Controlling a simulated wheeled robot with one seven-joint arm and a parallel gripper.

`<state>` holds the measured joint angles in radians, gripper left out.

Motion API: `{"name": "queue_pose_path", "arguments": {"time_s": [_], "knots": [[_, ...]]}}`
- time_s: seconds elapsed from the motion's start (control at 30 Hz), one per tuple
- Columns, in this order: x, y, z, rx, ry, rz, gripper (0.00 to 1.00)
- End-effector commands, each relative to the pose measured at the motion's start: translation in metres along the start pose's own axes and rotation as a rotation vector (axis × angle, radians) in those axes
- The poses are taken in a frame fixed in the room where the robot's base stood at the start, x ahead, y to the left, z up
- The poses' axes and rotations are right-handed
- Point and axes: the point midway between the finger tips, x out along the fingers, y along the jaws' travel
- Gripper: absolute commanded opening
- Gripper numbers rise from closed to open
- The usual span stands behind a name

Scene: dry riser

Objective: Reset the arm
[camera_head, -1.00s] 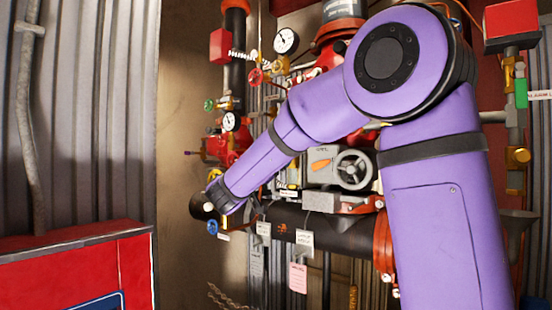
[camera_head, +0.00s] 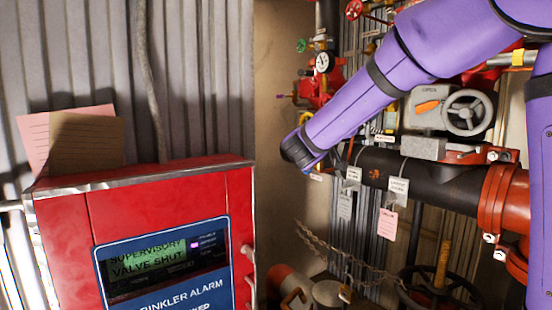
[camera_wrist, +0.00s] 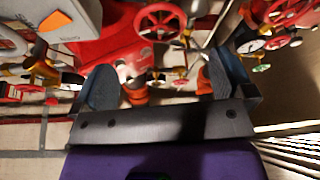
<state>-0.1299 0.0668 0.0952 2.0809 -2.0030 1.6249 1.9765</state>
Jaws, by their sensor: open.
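My purple arm reaches across the right half of the head view, slanting down to the left, in front of the riser pipework. Its dark wrist end shows near the middle of that view, and the fingers cannot be made out there. In the wrist view my gripper (camera_wrist: 160,85) is open, with its two blue-grey fingers wide apart. Nothing is between the fingertips. Red pipework and a red handwheel (camera_wrist: 160,22) show beyond them; I cannot tell how far off they are.
A red alarm cabinet (camera_head: 160,215) with a "SUPERVISORY VALVE SHUT" display (camera_head: 155,262) stands at left, papers (camera_head: 75,140) on top. A grey handwheel (camera_head: 468,112), a black pipe (camera_head: 430,180) with hanging tags (camera_head: 388,224), and a lower chained handwheel (camera_head: 437,292) are near the arm.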

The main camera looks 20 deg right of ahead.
Motion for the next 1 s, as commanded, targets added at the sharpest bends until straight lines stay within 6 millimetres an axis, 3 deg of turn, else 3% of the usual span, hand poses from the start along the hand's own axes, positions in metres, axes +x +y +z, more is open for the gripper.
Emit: {"name": "queue_pose_path", "arguments": {"time_s": [0.17, 0.33, 0.47, 0.7, 1.0], "knots": [[0.003, 0.018, 0.008, -0.061, -0.073, 0.017, 1.0], [0.001, 0.073, 0.041, -0.259, -0.341, 0.025, 1.0], [-0.014, 0.119, 0.074, -0.408, -0.595, -0.04, 1.0], [-0.068, 0.179, 0.122, -0.556, -0.982, -0.306, 1.0], [-0.158, 0.219, 0.151, -0.506, -1.243, -0.832, 1.0]]}}
